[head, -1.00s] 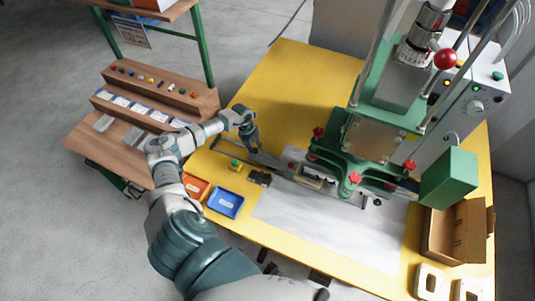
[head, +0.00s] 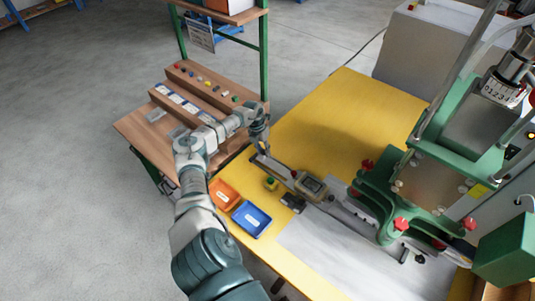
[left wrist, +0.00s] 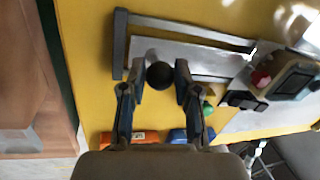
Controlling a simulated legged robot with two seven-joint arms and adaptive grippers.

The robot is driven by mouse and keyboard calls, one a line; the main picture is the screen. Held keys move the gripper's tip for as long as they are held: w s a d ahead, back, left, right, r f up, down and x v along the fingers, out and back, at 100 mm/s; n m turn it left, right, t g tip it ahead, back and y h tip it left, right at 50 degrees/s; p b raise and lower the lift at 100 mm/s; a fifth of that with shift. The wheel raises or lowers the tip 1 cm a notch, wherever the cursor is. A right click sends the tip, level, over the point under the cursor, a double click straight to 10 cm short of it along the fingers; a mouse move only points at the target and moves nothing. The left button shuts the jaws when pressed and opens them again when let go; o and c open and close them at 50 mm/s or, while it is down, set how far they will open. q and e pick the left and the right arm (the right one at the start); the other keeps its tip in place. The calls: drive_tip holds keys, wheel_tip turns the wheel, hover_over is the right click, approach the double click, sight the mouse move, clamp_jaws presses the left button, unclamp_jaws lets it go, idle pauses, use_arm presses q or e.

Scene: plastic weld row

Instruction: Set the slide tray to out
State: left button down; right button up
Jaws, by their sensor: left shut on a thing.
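The slide tray's plate (head: 283,172) lies on its rail on the yellow table, left of the green press. Its fixture (head: 312,187), a tan block with a grey window, stands out to the left of the press; it also shows at the right edge of the left wrist view (left wrist: 292,82). My left gripper (head: 262,147) is at the outer end of the tray. In the left wrist view my left gripper (left wrist: 160,80) is shut on the tray's dark round knob (left wrist: 160,75), which sits between its fingers. My right gripper is out of view.
The green press (head: 400,205) with red knobs stands at the right. A green-and-yellow button (head: 271,183) and a small black box (head: 293,203) sit beside the rail. Orange (head: 223,195) and blue (head: 250,218) bins lie at the near edge. A wooden stepped stand (head: 150,130) is at the left.

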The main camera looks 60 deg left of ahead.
use_arm(q)
drive_tip(key=shift+s+a, duration=0.1)
drive_tip(key=shift+r, duration=0.1)
drive_tip(key=shift+a, duration=0.1)
drive_tip(key=c, duration=1)
unclamp_jaws()
drive_tip(key=shift+s+a, duration=0.1)
drive_tip(key=shift+a, duration=0.05)
drive_tip(key=shift+o, duration=0.8)
drive_tip(key=shift+a+f, duration=0.1)
drive_tip(key=shift+f, duration=0.1)
drive_tip(key=shift+r, duration=0.25)
wheel_tip(320, 180, up, 11)
drive_tip(key=a, duration=0.2)
drive_tip(key=shift+s+a, duration=0.15)
drive_tip(key=shift+s, duration=0.3)
